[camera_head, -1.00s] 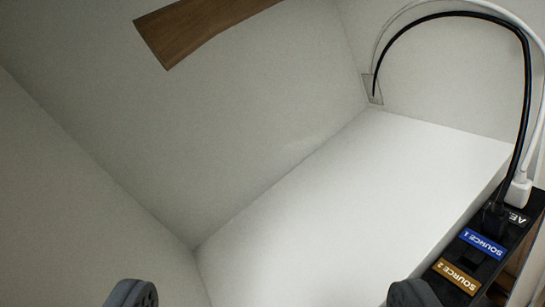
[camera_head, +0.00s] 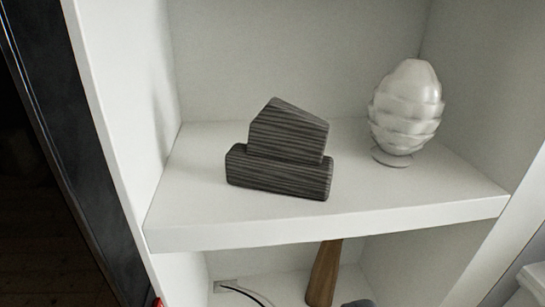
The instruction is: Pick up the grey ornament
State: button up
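A dark grey ornament (camera_head: 282,152) with fine horizontal stripes stands on the upper white shelf, left of the shelf's middle. It has a wide low block as its base and a smaller block with a slanted top above it. All of its front shows and nothing touches it. My gripper's fingers cannot be made out in this view, so its opening and its distance from the ornament do not show.
A pale, ribbed, egg-shaped ornament (camera_head: 405,112) stands on the same shelf (camera_head: 330,222) to the right. White side walls (camera_head: 122,130) bound the shelf. Below are a wooden piece (camera_head: 324,272), a dark cable (camera_head: 240,291) and a small unclear grey shape (camera_head: 358,303).

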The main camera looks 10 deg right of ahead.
aim_at(284, 152)
jog(key=u, duration=1.45)
jog(key=k, duration=0.8)
jog(key=z, duration=0.85)
jog(key=i, duration=1)
